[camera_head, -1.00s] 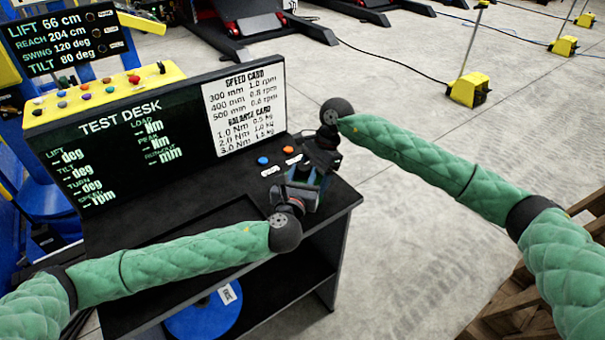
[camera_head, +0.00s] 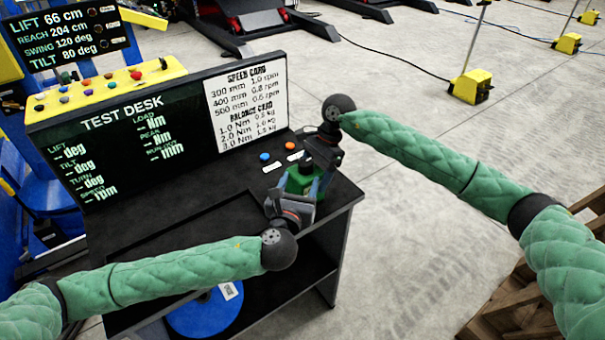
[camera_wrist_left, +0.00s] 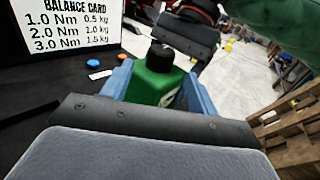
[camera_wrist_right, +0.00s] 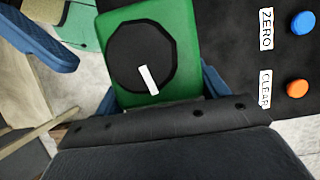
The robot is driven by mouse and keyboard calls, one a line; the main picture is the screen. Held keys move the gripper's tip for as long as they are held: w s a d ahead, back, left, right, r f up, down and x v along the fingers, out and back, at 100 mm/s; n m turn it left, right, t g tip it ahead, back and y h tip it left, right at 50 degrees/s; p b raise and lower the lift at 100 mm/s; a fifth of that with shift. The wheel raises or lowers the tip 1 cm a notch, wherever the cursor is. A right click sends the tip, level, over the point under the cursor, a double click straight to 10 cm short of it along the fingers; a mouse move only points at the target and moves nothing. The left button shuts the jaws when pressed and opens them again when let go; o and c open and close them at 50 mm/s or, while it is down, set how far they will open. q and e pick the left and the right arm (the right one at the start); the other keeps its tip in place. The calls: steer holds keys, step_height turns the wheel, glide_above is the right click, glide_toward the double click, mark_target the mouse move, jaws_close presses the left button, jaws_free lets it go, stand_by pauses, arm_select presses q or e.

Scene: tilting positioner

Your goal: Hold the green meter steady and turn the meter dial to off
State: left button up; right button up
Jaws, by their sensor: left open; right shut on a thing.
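The green meter (camera_head: 301,181) is at the right end of the test desk. Its black dial (camera_wrist_right: 141,58) has a white pointer mark (camera_wrist_right: 149,79) aimed down and slightly right in the right wrist view; no dial labels are readable. My right gripper (camera_wrist_right: 162,95) is shut on the meter's sides from the far side. My left gripper (camera_wrist_left: 158,88) is open, its blue fingers apart with the green meter body (camera_wrist_left: 153,86) showing between and beyond them. The dial stands up as a black knob (camera_wrist_left: 160,57) in the left wrist view, and no finger visibly touches it.
A blue button (camera_head: 265,157) and an orange button (camera_head: 290,146) with labels sit on the desk beside the meter. The dark display panel (camera_head: 150,130) stands behind. Wooden pallets (camera_head: 515,300) lie at the lower right. Open floor is right of the desk.

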arm_select(q)
steer(key=shift+v, duration=1.1)
steer(key=shift+w, duration=0.1)
steer(key=shift+w+a+r+m+h, duration=0.2)
steer(key=shift+w+r+m+h, duration=0.1)
steer(key=shift+w+h, duration=0.35)
steer(key=h, duration=0.1)
steer(key=w+m+h, duration=0.1)
steer(key=w+a+m+h, duration=0.1)
steer(key=shift+r+g+h, duration=0.3)
steer(key=shift+r+h, duration=0.05)
steer(key=shift+r, duration=0.05)
steer(key=m+g+h, duration=0.8)
steer(key=g, duration=0.2)
glide_toward(298, 168)
steer(key=shift+x, duration=5.25)
steer(key=shift+s+r, duration=0.1)
steer(key=shift+r, duration=0.05)
